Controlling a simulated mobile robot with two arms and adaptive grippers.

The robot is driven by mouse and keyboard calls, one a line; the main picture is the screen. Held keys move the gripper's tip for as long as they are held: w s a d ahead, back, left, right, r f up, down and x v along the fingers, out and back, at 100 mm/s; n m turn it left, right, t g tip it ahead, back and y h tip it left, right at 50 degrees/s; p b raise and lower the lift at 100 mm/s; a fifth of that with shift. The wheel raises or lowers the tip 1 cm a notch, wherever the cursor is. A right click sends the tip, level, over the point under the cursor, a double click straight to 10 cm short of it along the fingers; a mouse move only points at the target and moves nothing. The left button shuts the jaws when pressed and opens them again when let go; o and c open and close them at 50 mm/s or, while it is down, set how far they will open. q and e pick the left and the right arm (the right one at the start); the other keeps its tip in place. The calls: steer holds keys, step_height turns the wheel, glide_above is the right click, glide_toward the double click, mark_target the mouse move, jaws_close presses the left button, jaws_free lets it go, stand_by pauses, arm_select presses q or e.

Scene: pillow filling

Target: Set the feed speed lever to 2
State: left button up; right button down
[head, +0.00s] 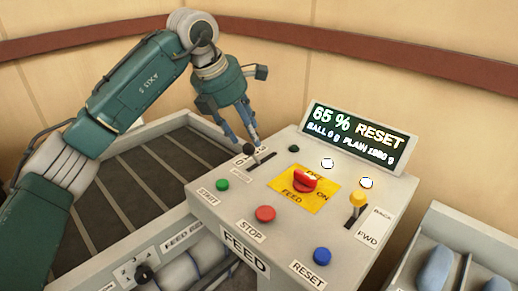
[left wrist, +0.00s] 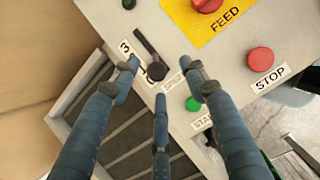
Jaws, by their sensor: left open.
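The feed speed lever (head: 249,150) has a black knob and stands at the left back of the grey control panel. In the left wrist view the lever (left wrist: 147,45) is a dark arm with a round black knob. A label with a 3 shows beside it; the other numbers are mostly hidden, so I cannot tell its setting. My left gripper (head: 244,138) is open, pointing down just over the lever. In the left wrist view its blue fingers (left wrist: 162,80) are spread around the knob; whether they touch it is unclear.
The panel carries a green START button (head: 222,185), red STOP button (head: 265,214), blue RESET button (head: 321,256), red FEED switch (head: 305,181) and yellow BACK/FWD lever (head: 357,203). The display (head: 360,137) reads 65 % RESET. A slatted bed (head: 120,190) lies left.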

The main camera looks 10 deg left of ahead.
mark_target(251, 153)
arm_select(q)
steer(key=shift+y, duration=0.4)
steer(key=x, duration=0.3)
steer(key=a+p+x, duration=0.1)
steer(key=x, duration=0.2)
steer(key=p+x, duration=0.1)
steer(key=x, duration=0.2)
steer(key=shift+w+a+f, duration=0.1)
steer(key=shift+w+f, duration=0.1)
steer(key=shift+f, duration=0.25)
steer(key=shift+c, duration=0.6)
jaws_close()
